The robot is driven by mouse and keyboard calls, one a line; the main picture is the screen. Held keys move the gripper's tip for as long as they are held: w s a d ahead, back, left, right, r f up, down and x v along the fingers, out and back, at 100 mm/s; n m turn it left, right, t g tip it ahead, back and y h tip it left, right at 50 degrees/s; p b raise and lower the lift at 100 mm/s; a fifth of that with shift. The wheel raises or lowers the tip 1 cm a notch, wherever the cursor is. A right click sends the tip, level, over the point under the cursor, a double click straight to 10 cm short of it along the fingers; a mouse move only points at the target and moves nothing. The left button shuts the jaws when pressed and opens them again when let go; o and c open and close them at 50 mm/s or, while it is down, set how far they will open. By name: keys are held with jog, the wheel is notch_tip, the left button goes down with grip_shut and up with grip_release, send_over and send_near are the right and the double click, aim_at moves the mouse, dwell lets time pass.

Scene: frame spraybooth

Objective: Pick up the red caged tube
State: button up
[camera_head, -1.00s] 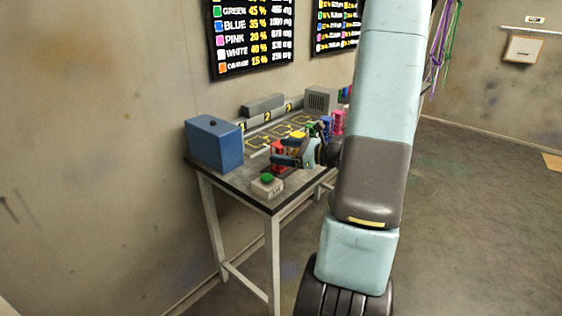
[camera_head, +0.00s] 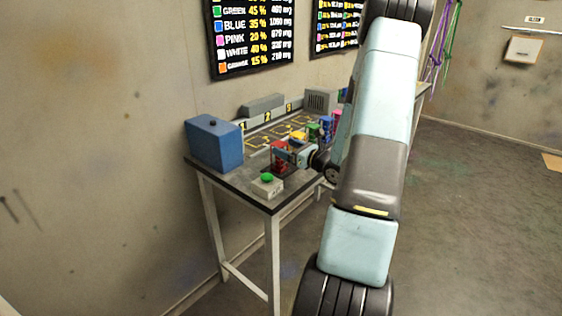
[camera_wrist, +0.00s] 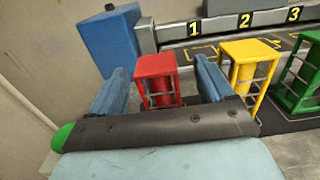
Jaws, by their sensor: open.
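The red caged tube (camera_wrist: 156,68) stands upright on the table, between the two fingers of my gripper (camera_wrist: 160,88) in the wrist view. The fingers are open, one on each side of it, with visible gaps. The lower part of the tube is hidden behind my gripper's body. In the head view the red caged tube (camera_head: 279,150) stands near the table's left front part, with my gripper (camera_head: 286,157) low at it from the right.
A yellow caged tube (camera_wrist: 247,65) and a green one (camera_wrist: 303,80) stand to the right. A blue box (camera_head: 213,144) stands at the table's left end. A green button on a pale box (camera_head: 267,185) sits at the front corner.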

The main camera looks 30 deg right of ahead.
aim_at(274, 143)
jog(key=shift+x, duration=2.8)
jog(key=shift+s+a, duration=0.1)
jog(key=shift+a, duration=0.05)
grip_shut()
